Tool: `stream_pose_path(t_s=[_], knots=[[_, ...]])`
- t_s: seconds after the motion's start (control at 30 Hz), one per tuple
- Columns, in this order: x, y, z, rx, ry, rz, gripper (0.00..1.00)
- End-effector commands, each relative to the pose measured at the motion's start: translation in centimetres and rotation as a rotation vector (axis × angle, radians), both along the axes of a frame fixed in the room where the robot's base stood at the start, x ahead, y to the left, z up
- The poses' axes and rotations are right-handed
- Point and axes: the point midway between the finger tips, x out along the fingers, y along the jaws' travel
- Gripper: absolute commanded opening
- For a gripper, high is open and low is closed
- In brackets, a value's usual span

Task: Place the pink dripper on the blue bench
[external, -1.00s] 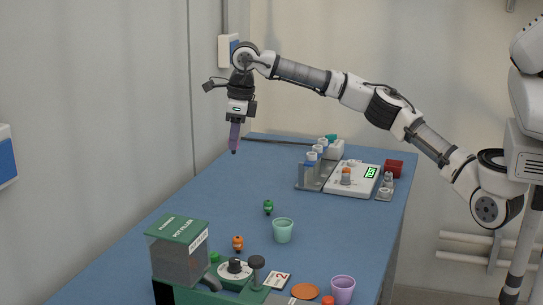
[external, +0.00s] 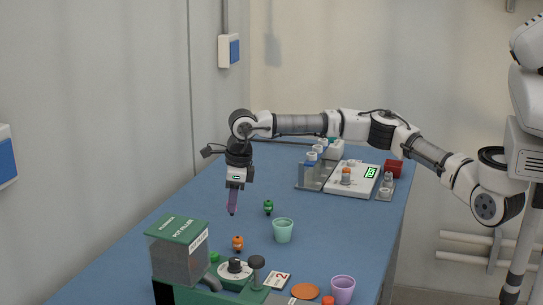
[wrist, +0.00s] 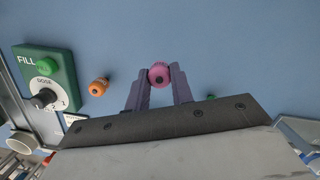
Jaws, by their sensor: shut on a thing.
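My gripper (external: 233,203) points straight down over the far left part of the blue bench (external: 340,235). In the wrist view, its two purple-grey fingers are shut on the pink dripper (wrist: 159,74), which shows as a round pink top with a dark centre between the fingertips. In the external view the fingers hide most of the dripper. Its lower end is at or just above the bench surface; I cannot tell whether it touches.
A green dripper (external: 268,207) and an orange dripper (external: 238,243) stand nearby, with a mint cup (external: 283,231) to the right. The pot filler (external: 180,250) is at the front; a purple cup (external: 342,289) is front right. A rack (external: 315,174) and scale (external: 352,179) stand behind.

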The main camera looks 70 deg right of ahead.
Motion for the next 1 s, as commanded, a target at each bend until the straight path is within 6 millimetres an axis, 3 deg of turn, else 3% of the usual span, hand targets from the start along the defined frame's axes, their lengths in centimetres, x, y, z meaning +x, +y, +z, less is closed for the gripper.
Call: stream_pose_path(t_s=[0.3,0.67,0.7,0.8,0.87,1.0], knots=[[-0.1,0.0,-4.0,0.001,0.003,0.001,0.02],[0.0,0.0,-4.5,0.001,0.001,0.0,0.02],[0.0,0.0,-4.4,0.0,0.001,0.001,0.27],[0.0,0.0,-4.3,0.001,0.001,0.0,0.4],[0.0,0.0,-4.3,0.001,0.001,0.0,0.45],[0.0,0.0,-4.3,0.001,0.001,0.0,0.45]])
